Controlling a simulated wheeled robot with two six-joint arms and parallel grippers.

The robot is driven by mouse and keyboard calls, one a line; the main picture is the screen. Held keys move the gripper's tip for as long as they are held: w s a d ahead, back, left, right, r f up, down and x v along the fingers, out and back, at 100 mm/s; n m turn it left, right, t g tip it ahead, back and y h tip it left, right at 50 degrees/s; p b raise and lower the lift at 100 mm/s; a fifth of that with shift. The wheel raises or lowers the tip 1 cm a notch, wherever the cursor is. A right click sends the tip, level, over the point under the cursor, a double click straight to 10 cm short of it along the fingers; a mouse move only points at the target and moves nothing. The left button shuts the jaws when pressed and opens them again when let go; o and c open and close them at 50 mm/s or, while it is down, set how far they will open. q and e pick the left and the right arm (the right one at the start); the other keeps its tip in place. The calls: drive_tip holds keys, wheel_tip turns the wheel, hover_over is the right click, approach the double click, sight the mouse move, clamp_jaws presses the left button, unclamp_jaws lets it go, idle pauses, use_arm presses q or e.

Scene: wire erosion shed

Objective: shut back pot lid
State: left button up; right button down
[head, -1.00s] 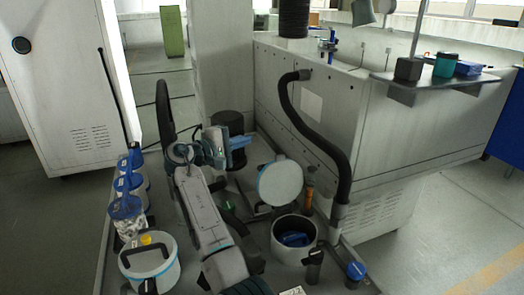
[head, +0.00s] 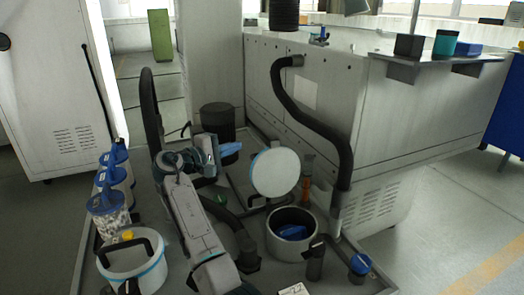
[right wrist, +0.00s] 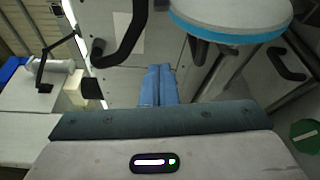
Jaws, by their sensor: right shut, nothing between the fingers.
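The pot (head: 291,248) with its lid up is a white cylinder with a dark inside and a blue thing (head: 293,231) in it. Its round white lid (head: 275,172) with a blue rim stands nearly upright behind the opening. The lid shows at the top of the right wrist view (right wrist: 235,15). My right gripper (head: 232,149) has blue fingers, shut and empty, left of the lid and apart from it. The fingers show in the right wrist view (right wrist: 158,84), below and left of the lid. My left gripper is not in view.
A second white pot (head: 135,275) with its lid down stands at the front left, near several blue-lidded jars (head: 108,202). A black hose (head: 310,112) runs down the large grey cabinet (head: 400,110) at right. A dark cylinder (head: 217,121) stands behind my gripper.

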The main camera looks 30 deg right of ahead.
sight(264, 150)
drive_tip(key=shift+s+d+p, duration=0.2)
drive_tip(key=shift+d+p, duration=0.05)
drive_tip(key=shift+d, duration=1.3)
drive_tip(key=shift+s+d+p, duration=0.2)
drive_tip(key=shift+d, duration=1.4)
drive_tip(key=shift+s+d+p, duration=0.2)
drive_tip(key=shift+d+p, duration=0.05)
drive_tip(key=shift+d, duration=1.3)
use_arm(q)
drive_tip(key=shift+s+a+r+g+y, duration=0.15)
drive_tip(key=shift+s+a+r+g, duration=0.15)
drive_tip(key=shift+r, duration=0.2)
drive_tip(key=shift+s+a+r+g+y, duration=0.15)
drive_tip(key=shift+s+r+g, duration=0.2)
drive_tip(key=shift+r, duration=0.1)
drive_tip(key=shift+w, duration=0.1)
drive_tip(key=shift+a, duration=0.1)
use_arm(e)
drive_tip(key=shift+d, duration=0.1)
